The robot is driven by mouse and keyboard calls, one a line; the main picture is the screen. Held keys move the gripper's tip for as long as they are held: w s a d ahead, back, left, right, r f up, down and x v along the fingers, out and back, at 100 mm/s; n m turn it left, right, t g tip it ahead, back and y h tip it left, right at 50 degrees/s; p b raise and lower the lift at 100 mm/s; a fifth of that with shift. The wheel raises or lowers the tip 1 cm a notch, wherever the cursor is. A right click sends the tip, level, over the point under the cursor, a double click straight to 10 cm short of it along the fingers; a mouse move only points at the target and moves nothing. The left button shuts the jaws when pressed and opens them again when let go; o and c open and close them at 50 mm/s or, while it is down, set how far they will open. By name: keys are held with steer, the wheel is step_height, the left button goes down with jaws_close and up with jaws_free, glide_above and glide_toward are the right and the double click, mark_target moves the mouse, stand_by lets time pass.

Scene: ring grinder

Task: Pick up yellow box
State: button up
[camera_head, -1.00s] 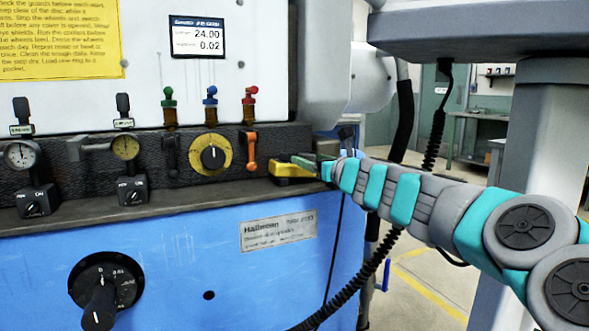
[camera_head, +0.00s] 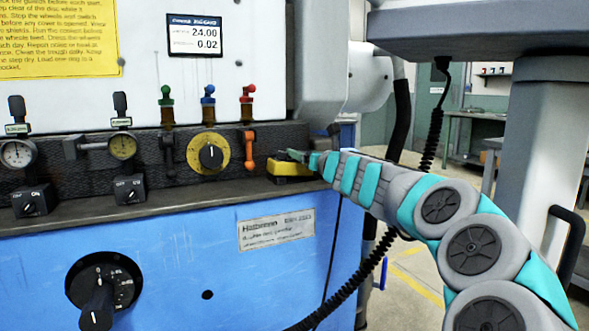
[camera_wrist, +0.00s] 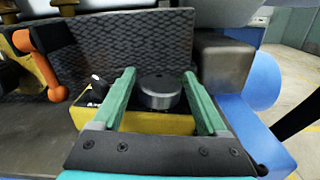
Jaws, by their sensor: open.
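The yellow box (camera_head: 284,169) sits on the grey ledge of the blue machine, near its right end, in the head view. In the wrist view the yellow box (camera_wrist: 148,121) lies just ahead of and below my fingers, with a round dark-grey knob (camera_wrist: 160,91) and a small black knob (camera_wrist: 99,86) on top. My gripper (camera_wrist: 160,84) is open, with its two green fingers on either side of the round knob. In the head view my gripper (camera_head: 291,155) is over the box and partly hides it. I cannot tell whether the fingers touch the box.
An orange lever (camera_head: 249,150) stands close to the left of the box; it also shows in the wrist view (camera_wrist: 41,65). A textured dark panel (camera_wrist: 125,45) rises behind the box. A grey block (camera_wrist: 227,64) stands to its right. The ledge's front edge is close.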

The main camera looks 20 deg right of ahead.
steer(key=shift+c, duration=0.4)
jaws_close()
stand_by(0.4)
